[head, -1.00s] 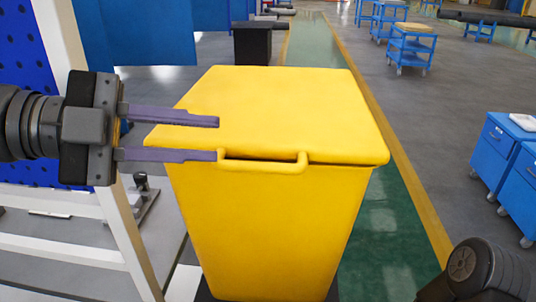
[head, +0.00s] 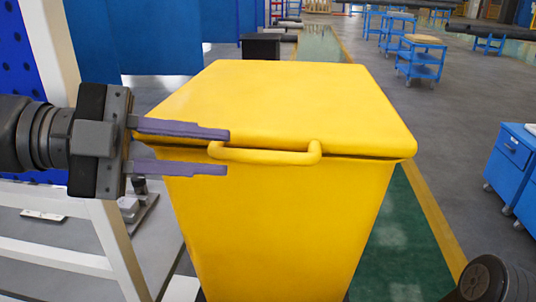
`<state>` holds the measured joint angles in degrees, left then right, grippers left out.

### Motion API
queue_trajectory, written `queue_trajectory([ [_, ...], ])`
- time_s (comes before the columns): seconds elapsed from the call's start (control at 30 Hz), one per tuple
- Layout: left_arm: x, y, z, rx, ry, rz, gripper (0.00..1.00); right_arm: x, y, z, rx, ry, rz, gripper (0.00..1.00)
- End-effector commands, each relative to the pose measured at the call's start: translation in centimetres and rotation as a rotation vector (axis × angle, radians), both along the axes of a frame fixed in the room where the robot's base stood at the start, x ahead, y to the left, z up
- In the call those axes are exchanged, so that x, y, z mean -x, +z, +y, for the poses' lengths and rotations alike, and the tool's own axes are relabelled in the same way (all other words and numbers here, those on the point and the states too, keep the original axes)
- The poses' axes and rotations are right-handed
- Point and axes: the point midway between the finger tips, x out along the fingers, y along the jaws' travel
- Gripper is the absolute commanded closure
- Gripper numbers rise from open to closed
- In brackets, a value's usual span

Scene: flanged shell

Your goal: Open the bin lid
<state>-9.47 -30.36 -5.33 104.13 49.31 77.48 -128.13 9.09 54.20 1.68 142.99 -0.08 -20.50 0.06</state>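The yellow bin (head: 285,225) stands upright in the middle of the head view. Its yellow lid (head: 290,100) lies closed, with a thin dark gap along the front right edge. A yellow bar handle (head: 265,156) sticks out from the lid's front edge. My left gripper (head: 228,152) comes in from the left with its two purple fingers apart. One finger is above and one below the handle's left end, and I cannot tell whether they touch it. Of my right arm (head: 490,280), only a dark part shows at the bottom right; its gripper is out of view.
A white frame with a blue perforated panel (head: 20,60) stands close at the left. Blue cabinets (head: 515,165) stand at the right, and a blue cart (head: 420,60) is farther back.

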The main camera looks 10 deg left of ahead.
Motion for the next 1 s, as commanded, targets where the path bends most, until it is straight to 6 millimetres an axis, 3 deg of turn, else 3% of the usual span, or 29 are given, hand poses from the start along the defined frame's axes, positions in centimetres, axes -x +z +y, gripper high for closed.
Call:
queue_trajectory([
  [0.53,-2.2,-1.4,-6.4,0.0,0.0,0.002,0.77,0.0,1.9,0.0,0.0,0.0,0.001,0.64],
  [0.87,-2.4,-1.6,-6.9,0.0,0.001,0.001,0.77,0.0,1.9,0.0,0.0,0.0,0.001,0.64],
  [1.0,-2.4,-1.6,-6.9,0.0,0.0,0.001,0.86,0.0,1.9,0.0,0.0,0.0,0.001,0.64],
])
